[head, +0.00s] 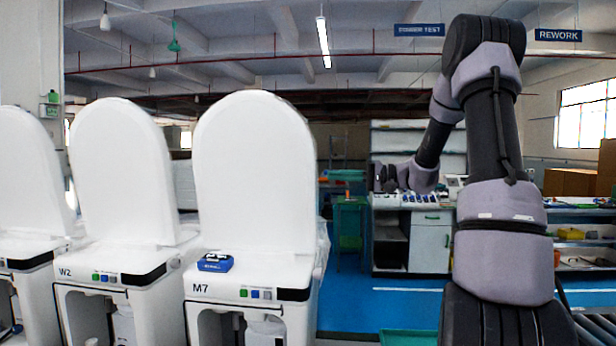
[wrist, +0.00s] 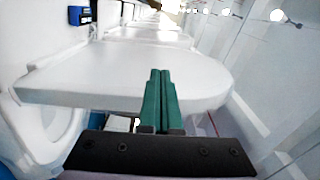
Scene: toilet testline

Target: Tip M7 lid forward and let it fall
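The M7 lid (head: 254,170) stands upright on the unit labelled M7 (head: 240,292) in the head view. In the wrist view the nearest lid (wrist: 90,80) shows as a broad white slab across the picture, apparently the M7 lid. My gripper (head: 382,178) is to the right of the lid in the head view, with its fingers too small to make out. In the wrist view its two green fingers (wrist: 161,75) are pressed together with nothing visible between them. They overlap the slab's right part; I cannot tell whether they touch it.
A blue device (head: 215,262) sits on the M7 unit's top. The W2 unit (head: 110,295) with its own raised lid (head: 122,175) stands close on the left. A workbench (head: 425,240) and a green table (head: 348,225) stand behind on the right. Blue floor (head: 400,300) lies open between.

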